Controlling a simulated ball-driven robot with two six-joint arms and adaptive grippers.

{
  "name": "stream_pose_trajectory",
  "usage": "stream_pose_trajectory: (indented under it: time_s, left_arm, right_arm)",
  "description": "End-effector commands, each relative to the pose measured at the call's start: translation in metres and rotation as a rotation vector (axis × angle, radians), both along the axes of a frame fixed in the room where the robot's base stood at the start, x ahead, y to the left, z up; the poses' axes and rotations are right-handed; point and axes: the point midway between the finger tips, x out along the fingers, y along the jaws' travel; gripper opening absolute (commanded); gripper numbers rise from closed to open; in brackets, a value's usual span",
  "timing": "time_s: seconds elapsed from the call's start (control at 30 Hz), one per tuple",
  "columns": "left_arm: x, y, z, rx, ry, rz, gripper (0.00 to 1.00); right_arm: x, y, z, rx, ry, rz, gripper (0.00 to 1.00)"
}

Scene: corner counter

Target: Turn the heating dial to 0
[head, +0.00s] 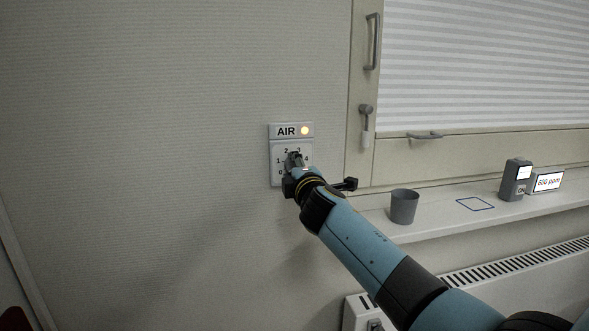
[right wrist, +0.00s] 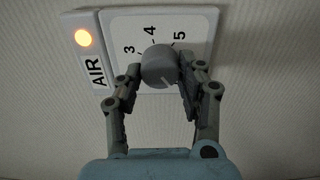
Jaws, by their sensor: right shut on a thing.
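A white dial panel (head: 277,178) is on the wall under a sign reading AIR with a lit yellow lamp. My right gripper (head: 294,162) is at this panel. In the right wrist view, its two fingers (right wrist: 160,82) are shut on the round grey knob (right wrist: 158,64), one on each side. A pale mark shows on the knob's lower face; its exact setting is unclear. No label reading heating is visible. My left gripper is out of view.
A grey cup (head: 404,207), a blue square outline (head: 475,204), a dark device (head: 516,180) and a 600 ppm display (head: 547,181) are on the sill. Below is a radiator (head: 500,272), with a small grey knob (head: 375,325) at the bottom edge. A window handle (head: 366,122) is nearby.

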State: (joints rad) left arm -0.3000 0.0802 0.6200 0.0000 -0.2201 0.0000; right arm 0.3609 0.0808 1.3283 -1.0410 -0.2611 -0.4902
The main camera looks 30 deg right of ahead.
Motion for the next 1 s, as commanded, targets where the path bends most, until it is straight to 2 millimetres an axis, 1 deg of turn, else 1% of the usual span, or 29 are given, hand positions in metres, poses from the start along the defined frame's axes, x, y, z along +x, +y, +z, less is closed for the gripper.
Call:
stream_pose_trajectory:
  time_s: [0.17, 0.2, 0.33, 0.37, 0.6, 0.73, 0.87, 1.0]
  left_arm:
    - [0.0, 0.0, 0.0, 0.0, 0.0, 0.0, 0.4]
    - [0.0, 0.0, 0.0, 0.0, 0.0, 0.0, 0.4]
    - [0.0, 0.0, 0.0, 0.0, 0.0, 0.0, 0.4]
    - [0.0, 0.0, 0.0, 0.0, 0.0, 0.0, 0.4]
    - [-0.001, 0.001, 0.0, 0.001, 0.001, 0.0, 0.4]
    - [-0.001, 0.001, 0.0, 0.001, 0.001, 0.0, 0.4]
    - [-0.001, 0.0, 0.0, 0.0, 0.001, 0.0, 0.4]
    - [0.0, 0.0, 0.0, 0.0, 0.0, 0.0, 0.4]
  right_arm:
    - [-0.001, 0.001, -0.003, 0.002, 0.004, 0.0, 0.06]
    - [-0.001, 0.001, -0.003, 0.002, 0.004, 0.0, 0.42]
    - [0.0, 0.0, -0.002, 0.002, 0.003, 0.0, 0.59]
    - [0.0, 0.0, -0.002, 0.002, 0.003, 0.0, 0.62]
    - [-0.001, 0.0, -0.001, 0.001, 0.001, 0.0, 0.62]
    - [-0.008, 0.002, -0.002, 0.002, 0.0, 0.001, 0.62]
    - [-0.03, 0.008, -0.002, 0.003, 0.001, 0.001, 0.62]
    - [-0.063, 0.017, -0.002, 0.005, 0.002, 0.001, 0.62]
